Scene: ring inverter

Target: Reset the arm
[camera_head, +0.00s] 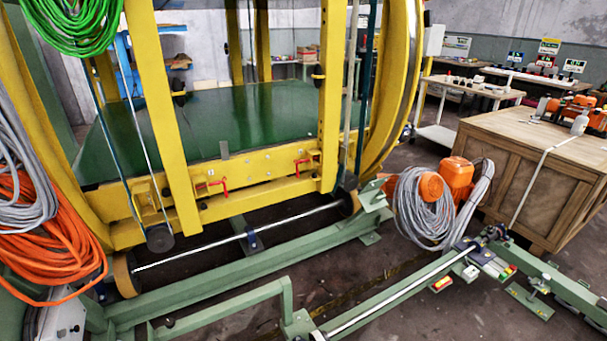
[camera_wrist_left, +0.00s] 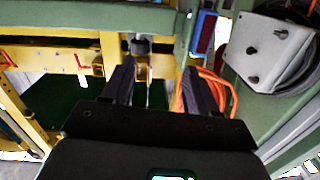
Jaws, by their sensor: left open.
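My left gripper (camera_wrist_left: 157,75) shows in the left wrist view, its two dark fingers spread apart with nothing held between them. Beyond the fingers are a yellow bar of the ring machine and a grey round fitting (camera_wrist_left: 138,46). An orange cable (camera_wrist_left: 218,88) passes behind the right-hand finger. Neither gripper shows in the head view, and my right gripper is in no view. The large yellow ring frame (camera_head: 170,110) stands on a green base (camera_head: 190,280) in the head view.
Orange cable (camera_head: 50,240) and green cable (camera_head: 75,22) hang at the left. Grey hose (camera_head: 415,210) is coiled beside orange motors (camera_head: 458,172) at the right. A wooden crate (camera_head: 535,150) stands behind. A grey boxy plate (camera_wrist_left: 265,50) is close at the right in the wrist view.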

